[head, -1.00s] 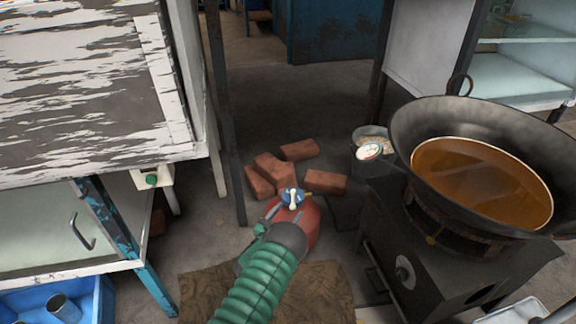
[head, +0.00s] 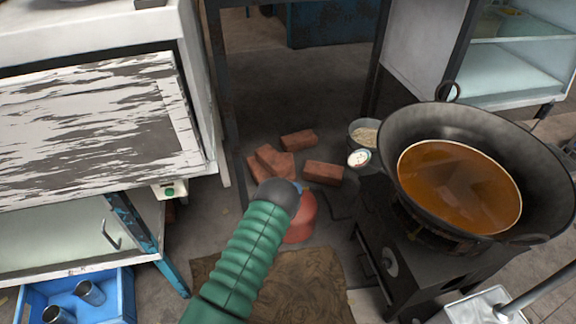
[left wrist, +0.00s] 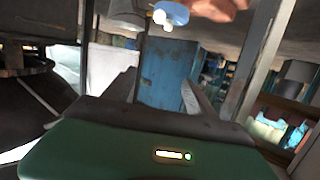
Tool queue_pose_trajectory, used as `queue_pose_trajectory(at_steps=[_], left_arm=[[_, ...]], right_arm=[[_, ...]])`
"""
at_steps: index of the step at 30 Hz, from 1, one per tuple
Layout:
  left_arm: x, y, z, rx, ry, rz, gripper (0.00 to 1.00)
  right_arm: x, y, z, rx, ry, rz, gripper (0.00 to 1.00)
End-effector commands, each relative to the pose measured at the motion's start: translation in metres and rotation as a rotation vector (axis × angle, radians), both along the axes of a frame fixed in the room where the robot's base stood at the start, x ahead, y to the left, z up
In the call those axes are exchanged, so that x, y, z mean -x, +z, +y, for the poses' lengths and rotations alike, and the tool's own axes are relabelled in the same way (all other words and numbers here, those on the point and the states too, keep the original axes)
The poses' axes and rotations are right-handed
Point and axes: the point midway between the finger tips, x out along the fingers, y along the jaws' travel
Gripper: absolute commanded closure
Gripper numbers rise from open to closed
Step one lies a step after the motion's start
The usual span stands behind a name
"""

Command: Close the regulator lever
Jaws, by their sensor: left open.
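The red gas cylinder (head: 301,222) stands on the floor left of the stove. In the head view my left arm covers most of it, with only a sliver of the blue regulator (head: 298,186) showing past my wrist. In the left wrist view the blue regulator (left wrist: 172,12) with its white lever (left wrist: 162,19) is at the top edge, beyond the fingertips and apart from them. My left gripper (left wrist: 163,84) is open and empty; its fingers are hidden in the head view. My right gripper is not in view.
Several bricks (head: 323,172) lie behind the cylinder. The black stove (head: 425,265) with a wide pan (head: 390,135) of brown liquid stands at right, a small pot (head: 364,131) beside it. A white cabinet (head: 90,120) stands at left. A brown mat (head: 270,285) lies in front.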

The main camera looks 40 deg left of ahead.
Motion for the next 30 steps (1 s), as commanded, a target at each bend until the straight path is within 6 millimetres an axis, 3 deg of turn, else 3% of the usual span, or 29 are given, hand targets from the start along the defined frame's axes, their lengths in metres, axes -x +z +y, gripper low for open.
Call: queue_pose_trajectory(at_steps=[1,16,22,30], left_arm=[[-0.004,0.024,-0.001,0.007,0.012,0.017,0.35],[-0.014,0.134,-0.03,0.084,0.087,0.259,0.35],[-0.011,0.154,-0.041,0.106,0.09,0.321,0.35],[-0.009,0.155,-0.044,0.11,0.091,0.336,0.35]], right_arm=[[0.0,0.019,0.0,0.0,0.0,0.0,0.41],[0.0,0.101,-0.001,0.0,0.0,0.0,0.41],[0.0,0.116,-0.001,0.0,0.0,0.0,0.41],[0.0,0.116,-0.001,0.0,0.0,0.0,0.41]])
